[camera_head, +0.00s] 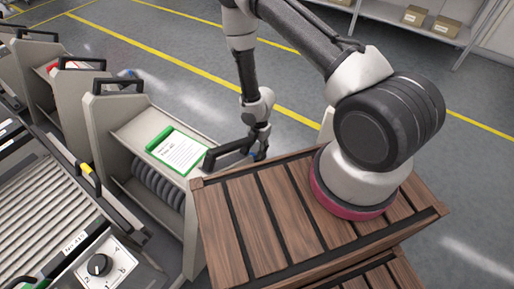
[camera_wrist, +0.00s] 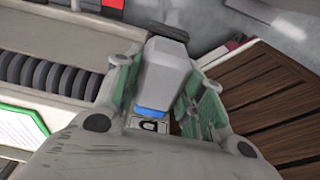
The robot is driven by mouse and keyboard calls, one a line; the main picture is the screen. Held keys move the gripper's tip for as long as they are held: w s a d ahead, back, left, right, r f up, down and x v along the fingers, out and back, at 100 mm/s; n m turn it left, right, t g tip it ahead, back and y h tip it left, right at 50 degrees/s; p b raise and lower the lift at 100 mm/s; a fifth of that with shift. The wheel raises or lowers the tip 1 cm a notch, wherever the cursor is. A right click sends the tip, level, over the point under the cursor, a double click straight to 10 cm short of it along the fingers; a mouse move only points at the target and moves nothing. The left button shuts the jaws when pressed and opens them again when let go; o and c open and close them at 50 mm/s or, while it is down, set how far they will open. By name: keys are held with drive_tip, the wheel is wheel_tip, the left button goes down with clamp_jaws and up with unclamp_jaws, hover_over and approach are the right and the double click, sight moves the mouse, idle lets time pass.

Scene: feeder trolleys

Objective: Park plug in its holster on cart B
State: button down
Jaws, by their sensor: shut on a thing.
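The plug (camera_wrist: 162,72) is a grey block with a blue band, between the two green-sided fingers of my gripper (camera_wrist: 158,88) in the wrist view. My gripper is shut on it. In the head view my gripper (camera_head: 257,152) points down at the right end of a cart (camera_head: 127,118), beside its black handle (camera_head: 228,152). Only a small blue spot of the plug shows there. A small white label with a dark character (camera_wrist: 150,126) lies just below the blue band in the wrist view. The holster is not clearly visible, and I cannot tell whether the plug touches it.
The cart carries a green-framed card (camera_head: 180,148) and a row of dark rings (camera_head: 158,187). More carts stand at the left, beside a roller conveyor (camera_head: 45,222) with a dial panel (camera_head: 100,266). My arm stands over a wooden slatted top (camera_head: 262,215). Open floor lies behind.

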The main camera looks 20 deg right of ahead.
drive_tip(key=shift+f, duration=0.35)
drive_tip(key=c, duration=0.8)
unclamp_jaws()
